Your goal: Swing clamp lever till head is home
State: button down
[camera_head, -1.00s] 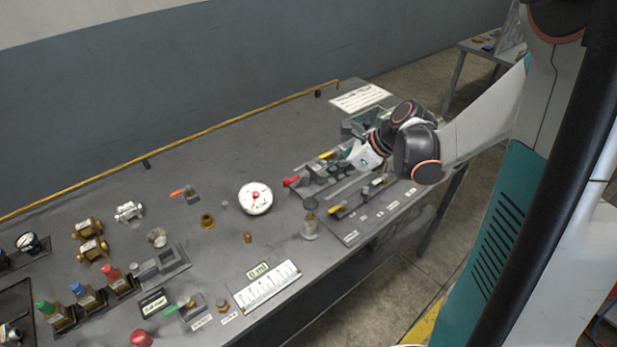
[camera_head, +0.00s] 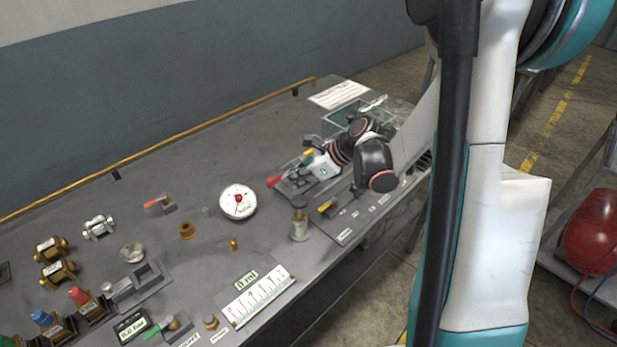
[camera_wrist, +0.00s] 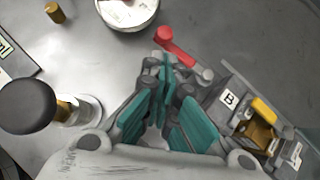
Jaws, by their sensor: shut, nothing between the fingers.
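A red-handled lever (camera_wrist: 178,46) lies just ahead of and slightly right of my fingertips in the wrist view. It also shows in the head view (camera_head: 275,181), on a small dark fixture at the middle of the bench. Whether a fingertip touches the lever, I cannot tell. In the head view my gripper (camera_head: 307,172) is low over the fixture and hides part of it. The clamp's head cannot be made out.
A round white dial (camera_head: 238,202) stands left of the lever. A metal cylinder with a dark cap (camera_head: 299,225) stands in front, near my gripper's left side in the wrist view. A yellow-handled part (camera_wrist: 263,109) and a block marked B (camera_wrist: 229,98) are at right.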

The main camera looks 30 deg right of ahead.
aim_at(273, 184)
jog(key=shift+w+a+f, duration=0.2)
jog(key=shift+w+a, duration=0.2)
jog(key=shift+a, duration=0.1)
jog(key=shift+w+a+f, duration=0.2)
jog(key=shift+w+a, duration=0.15)
jog(key=shift+a, duration=0.1)
jog(key=shift+b, duration=0.3)
jog(key=shift+w+a+f, duration=0.15)
jog(key=shift+w+a, duration=0.3)
jog(key=shift+a, duration=0.1)
jog(key=shift+s+d, duration=0.15)
jog(key=shift+d, duration=0.05)
